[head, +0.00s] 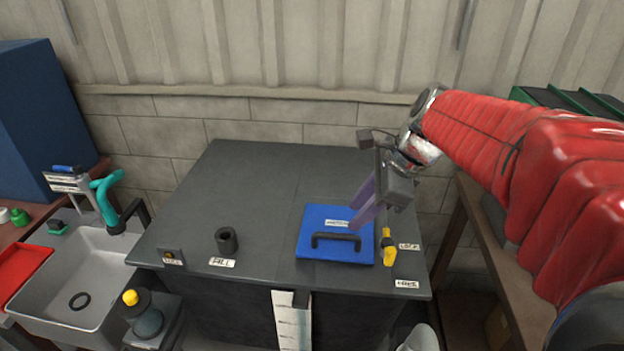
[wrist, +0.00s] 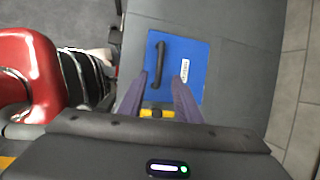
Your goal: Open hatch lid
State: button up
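The blue hatch lid (head: 318,223) lies flat and closed in the right part of the dark cabinet top; it also shows in the wrist view (wrist: 185,50). Its black bar handle (head: 336,238) runs along its near side, and the handle is left of centre in the wrist view (wrist: 159,62). A yellow latch (head: 388,248) sits just right of the lid, and in the wrist view it shows between the finger bases (wrist: 158,113). My gripper (head: 357,216) is above the lid's right side, its two purple fingers apart and empty, not around the handle.
A black filler neck (head: 227,240) stands on the cabinet top (head: 265,180) left of the lid. A grey sink (head: 75,265) with a teal tap (head: 106,195) is at the left. A wooden bench (head: 485,230) stands at the right. The back of the top is clear.

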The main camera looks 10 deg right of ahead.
aim_at(337, 234)
jog(key=x, duration=0.8)
jog(key=shift+a+f, duration=0.15)
jog(key=shift+f, duration=0.05)
jog(key=shift+c, duration=0.5)
grip_shut()
jog(key=shift+w, duration=0.1)
